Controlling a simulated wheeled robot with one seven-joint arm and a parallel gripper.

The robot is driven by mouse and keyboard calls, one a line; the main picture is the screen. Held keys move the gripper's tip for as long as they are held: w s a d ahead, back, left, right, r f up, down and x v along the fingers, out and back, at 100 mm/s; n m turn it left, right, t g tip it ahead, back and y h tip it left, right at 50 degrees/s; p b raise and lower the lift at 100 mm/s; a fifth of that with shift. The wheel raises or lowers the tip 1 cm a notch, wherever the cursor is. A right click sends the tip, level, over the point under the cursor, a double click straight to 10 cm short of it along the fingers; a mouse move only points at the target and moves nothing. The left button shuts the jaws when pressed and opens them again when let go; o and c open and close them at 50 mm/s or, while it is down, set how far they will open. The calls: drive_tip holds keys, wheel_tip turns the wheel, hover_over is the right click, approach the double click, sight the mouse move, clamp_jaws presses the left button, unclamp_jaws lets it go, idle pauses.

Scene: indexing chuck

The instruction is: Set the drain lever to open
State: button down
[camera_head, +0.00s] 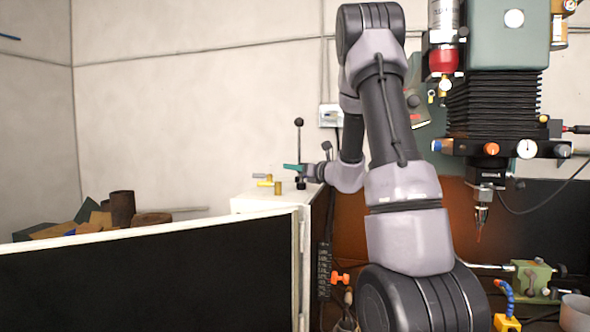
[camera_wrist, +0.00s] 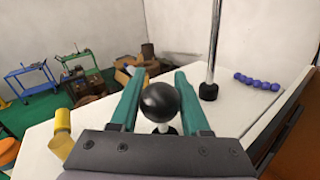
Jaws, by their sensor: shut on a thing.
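My gripper (camera_wrist: 159,82) has two teal fingers closed on either side of a round black knob (camera_wrist: 160,102). A short pale stem with a dark base shows below the knob, so it looks like a ball-topped lever. No label shows, so I cannot read its setting. In the head view my gripper (camera_head: 292,167) is over the white cabinet top (camera_head: 262,203), and the held knob is too small to make out there. A yellow fitting (camera_head: 265,181) with a grey bar stands left of the gripper. Its yellow parts (camera_wrist: 62,121) show left of my fingers in the wrist view.
A tall thin rod (camera_head: 299,148) with a black ball top stands close by the gripper. It shows behind the right finger in the wrist view (camera_wrist: 214,45). Several blue-purple balls (camera_wrist: 258,82) lie at right. A milling head (camera_head: 497,100) hangs right of my arm.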

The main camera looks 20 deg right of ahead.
drive_tip(key=shift+r, duration=2.85)
drive_tip(key=shift+c, duration=1.9)
unclamp_jaws()
drive_tip(key=shift+f, duration=0.1)
drive_tip(key=v, duration=1)
drive_tip(key=shift+s+d, duration=0.15)
drive_tip(key=shift+s, duration=0.2)
